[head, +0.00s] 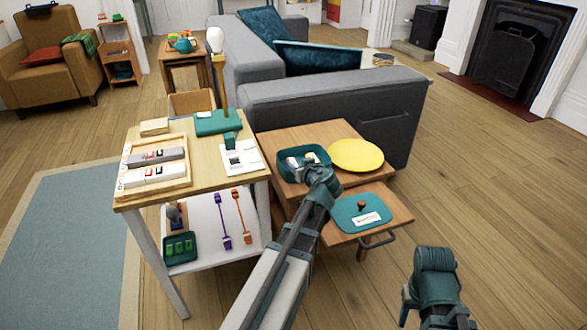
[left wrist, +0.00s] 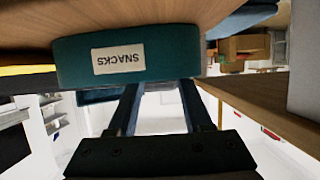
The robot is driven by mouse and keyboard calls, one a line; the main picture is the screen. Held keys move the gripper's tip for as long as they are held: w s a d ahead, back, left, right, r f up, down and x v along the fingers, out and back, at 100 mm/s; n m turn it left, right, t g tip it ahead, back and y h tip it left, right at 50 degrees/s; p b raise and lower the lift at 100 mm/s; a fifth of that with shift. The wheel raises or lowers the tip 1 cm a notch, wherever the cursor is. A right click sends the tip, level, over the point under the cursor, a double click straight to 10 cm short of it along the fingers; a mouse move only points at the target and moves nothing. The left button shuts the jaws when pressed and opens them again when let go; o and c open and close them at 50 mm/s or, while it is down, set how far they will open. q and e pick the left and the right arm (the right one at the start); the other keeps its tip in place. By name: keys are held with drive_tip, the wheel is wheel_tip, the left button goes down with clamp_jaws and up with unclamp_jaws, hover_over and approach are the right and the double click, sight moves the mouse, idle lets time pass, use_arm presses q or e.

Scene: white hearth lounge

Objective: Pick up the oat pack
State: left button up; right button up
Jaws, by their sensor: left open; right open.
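I cannot tell an oat pack for certain in either view. A teal bin (head: 281,171) on the wooden side table holds a few small white and red packs (head: 294,162), partly hidden by my gripper. The bin's front with its SNACKS label shows upside down in the left wrist view (left wrist: 182,55). My left gripper (head: 322,172) is at the bin's near right side in the head view. In the left wrist view its two fingers are apart and empty, pointing at the bin. My right gripper (head: 432,262) is low at the right, open, away from the table.
A yellow plate (head: 356,155) stands right of the bin. A teal lid (head: 345,212) with a brown knob and label lies on a lower wooden surface. A light wooden table (head: 200,160) with a tray is at left. A grey sofa (head: 330,108) stands behind. Floor at right is clear.

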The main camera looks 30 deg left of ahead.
sight(292, 161)
use_arm(q)
drive_tip(key=b+x, duration=0.2)
drive_tip(key=x, duration=0.3)
drive_tip(key=shift+w+a+f, duration=0.15)
drive_tip(key=shift+a, duration=0.1)
drive_tip(key=shift+c, duration=0.3)
clamp_jaws()
